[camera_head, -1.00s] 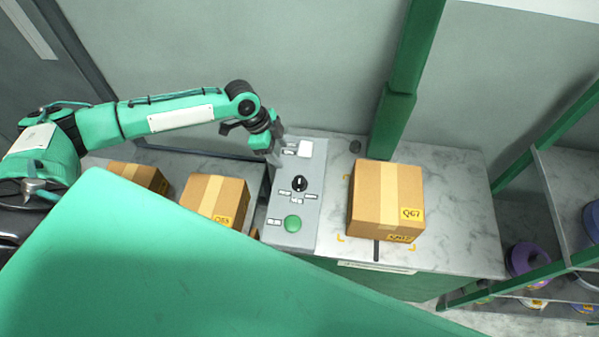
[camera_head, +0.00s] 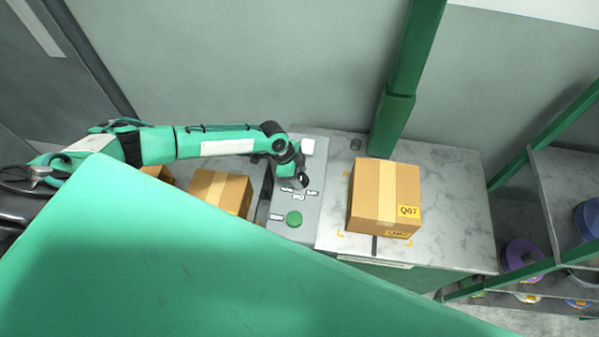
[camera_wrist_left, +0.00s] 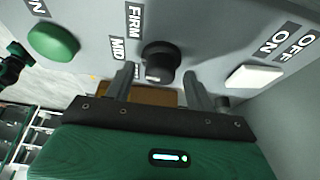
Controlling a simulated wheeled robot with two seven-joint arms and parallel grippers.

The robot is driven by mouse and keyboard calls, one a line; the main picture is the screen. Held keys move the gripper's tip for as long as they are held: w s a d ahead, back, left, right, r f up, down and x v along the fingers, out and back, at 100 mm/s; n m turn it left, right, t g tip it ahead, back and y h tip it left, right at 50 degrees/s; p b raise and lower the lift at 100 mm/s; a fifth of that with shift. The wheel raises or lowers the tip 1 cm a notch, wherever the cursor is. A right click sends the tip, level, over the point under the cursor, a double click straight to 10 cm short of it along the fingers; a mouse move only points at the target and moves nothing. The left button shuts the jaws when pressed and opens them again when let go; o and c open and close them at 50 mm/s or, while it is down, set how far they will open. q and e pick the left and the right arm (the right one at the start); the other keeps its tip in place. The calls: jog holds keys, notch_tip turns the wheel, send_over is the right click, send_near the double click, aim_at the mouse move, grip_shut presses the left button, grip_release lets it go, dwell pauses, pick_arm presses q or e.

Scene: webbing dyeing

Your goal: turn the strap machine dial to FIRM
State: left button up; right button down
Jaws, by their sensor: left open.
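The black dial (camera_wrist_left: 157,62) sits on the grey panel of the strap machine (camera_head: 310,205). In the left wrist view a white mark shows low on its face, and the labels FIRM (camera_wrist_left: 134,19) and MID (camera_wrist_left: 118,49) lie to its left. I cannot tell its setting. My left gripper (camera_wrist_left: 160,80) is open, its two fingers either side of the dial's near end, with no clear contact. In the head view my left gripper (camera_head: 302,178) is over the panel and mostly covers the dial. My right gripper is not in view.
A green button (camera_wrist_left: 53,42) and a white OFF/ON switch (camera_wrist_left: 255,76) flank the dial on the panel. A carton (camera_head: 385,200) stands on the marble top to the right. Another carton (camera_head: 221,192) is left of the panel. A green post (camera_head: 394,110) rises behind.

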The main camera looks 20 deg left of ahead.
pick_arm(q)
jog(key=c, duration=1)
jog(key=shift+o, duration=0.2)
jog(key=shift+f+m+b, duration=0.2)
jog(key=shift+m+b, duration=0.2)
jog(key=shift+b, duration=0.5)
jog(key=m+g+b, duration=0.1)
jog(key=m+b, duration=0.2)
jog(key=b, duration=0.2)
jog(key=shift+w+m+g, duration=0.15)
jog(key=shift+m+g, duration=0.25)
jog(key=shift+m+g+b, duration=0.4)
jog(key=shift+m+b, duration=0.7)
jog(key=shift+b, duration=0.05)
jog(key=shift+w+d+r+m+g+b, duration=0.15)
jog(key=shift+m+g+b, duration=0.25)
jog(key=shift+m+b, duration=0.5)
jog(key=shift+r+m, duration=0.1)
jog(key=shift+m, duration=0.2)
jog(key=o, duration=1)
jog(key=shift+c, duration=0.2)
